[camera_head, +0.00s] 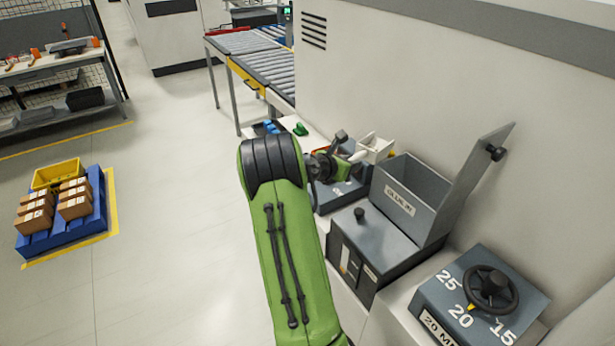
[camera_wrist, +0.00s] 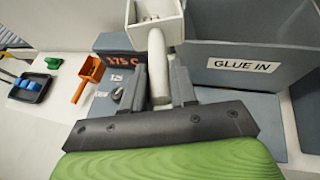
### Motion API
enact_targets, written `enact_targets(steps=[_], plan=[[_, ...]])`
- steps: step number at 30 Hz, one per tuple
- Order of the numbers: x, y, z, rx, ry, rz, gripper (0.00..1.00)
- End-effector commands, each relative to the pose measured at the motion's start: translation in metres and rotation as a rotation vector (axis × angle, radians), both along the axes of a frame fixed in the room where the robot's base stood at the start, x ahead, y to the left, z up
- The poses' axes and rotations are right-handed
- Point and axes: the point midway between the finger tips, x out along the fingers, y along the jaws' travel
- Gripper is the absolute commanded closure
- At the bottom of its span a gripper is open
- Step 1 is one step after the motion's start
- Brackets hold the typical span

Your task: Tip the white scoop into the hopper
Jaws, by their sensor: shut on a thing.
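The white scoop (camera_head: 376,146) is held by its handle in my gripper (camera_head: 340,163), to the left of the hopper. In the wrist view the scoop (camera_wrist: 155,25) points away from me, its handle between the two dark fingers of my gripper (camera_wrist: 158,85). Some pale contents show in the scoop's bowl. The hopper (camera_head: 416,193) is a grey open-topped box labelled GLUE IN, with its lid (camera_head: 474,180) standing raised on the right. In the wrist view the hopper (camera_wrist: 210,75) is right of the scoop. The scoop looks roughly level and is not over the opening.
A grey block marked 175 C (camera_wrist: 105,42) lies behind the gripper's left side, with an orange scoop (camera_wrist: 88,75) beside it. A dark tray with blue pieces (camera_wrist: 30,87) and a green piece (camera_wrist: 53,63) lie further left. A dial box (camera_head: 478,300) stands front right.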

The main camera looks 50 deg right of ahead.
Motion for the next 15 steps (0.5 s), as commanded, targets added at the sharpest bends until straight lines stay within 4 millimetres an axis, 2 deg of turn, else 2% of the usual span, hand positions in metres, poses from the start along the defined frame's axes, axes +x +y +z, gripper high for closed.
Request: enact_targets(steps=[1, 3, 7, 10, 15], plan=[[-0.016, -0.008, 0.015, -0.005, -0.003, -0.052, 1.0], [-0.035, -0.015, 0.027, -0.006, -0.004, -0.119, 1.0], [-0.063, -0.022, 0.043, -0.004, -0.001, -0.213, 1.0], [-0.076, -0.025, 0.049, -0.005, -0.001, -0.255, 1.0], [-0.083, -0.026, 0.05, -0.02, -0.059, -0.275, 1.0]])
